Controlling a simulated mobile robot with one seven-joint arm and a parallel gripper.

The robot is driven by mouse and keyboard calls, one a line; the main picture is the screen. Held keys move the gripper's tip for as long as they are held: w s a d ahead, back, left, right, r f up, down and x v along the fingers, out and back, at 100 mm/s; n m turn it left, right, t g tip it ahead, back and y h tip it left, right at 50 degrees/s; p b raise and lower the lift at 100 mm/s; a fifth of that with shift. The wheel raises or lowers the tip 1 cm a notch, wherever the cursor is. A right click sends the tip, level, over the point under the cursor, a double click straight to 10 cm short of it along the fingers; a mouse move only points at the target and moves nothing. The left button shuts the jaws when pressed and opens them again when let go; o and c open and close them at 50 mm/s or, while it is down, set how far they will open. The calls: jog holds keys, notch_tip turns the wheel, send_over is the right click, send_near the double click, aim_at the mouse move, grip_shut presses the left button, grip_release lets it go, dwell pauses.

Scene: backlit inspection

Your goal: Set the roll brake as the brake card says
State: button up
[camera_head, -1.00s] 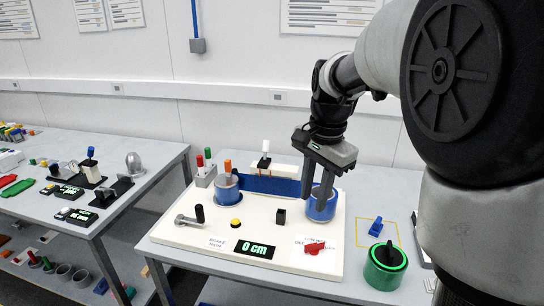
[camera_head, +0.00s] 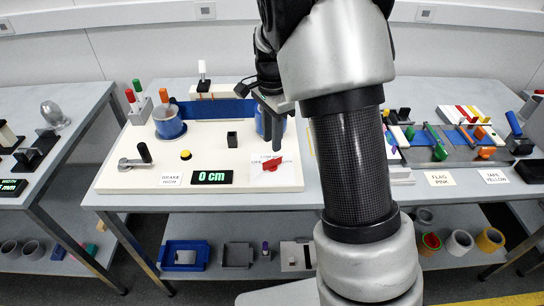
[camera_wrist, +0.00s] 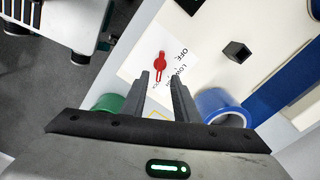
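The brake card (camera_head: 171,180) is a white label reading BRAKE HIGH at the front of the cream board (camera_head: 215,150). The red brake knob (camera_head: 272,164) sits on a white plate (camera_head: 287,160) at the board's front right. In the wrist view the knob (camera_wrist: 161,62) lies just beyond my fingertips, and OFF and LOW show beside it; the remaining lettering is partly hidden by a finger. I cannot tell its setting surely. My gripper (camera_wrist: 160,80) is open and empty, apart from the knob. In the head view my arm partly hides the gripper (camera_head: 277,145).
A blue roll (camera_wrist: 220,106) is close right of my fingers, and a green round object (camera_wrist: 107,103) is left. A small black block (camera_head: 232,139), a yellow button (camera_head: 186,155), a crank (camera_head: 140,157) and a 0 cm display (camera_head: 212,177) stand on the board.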

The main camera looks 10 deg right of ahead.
aim_at(272, 160)
notch_tip(272, 160, down, 7)
jog(key=shift+f+b, duration=0.15)
jog(key=shift+b, duration=0.15)
grip_shut()
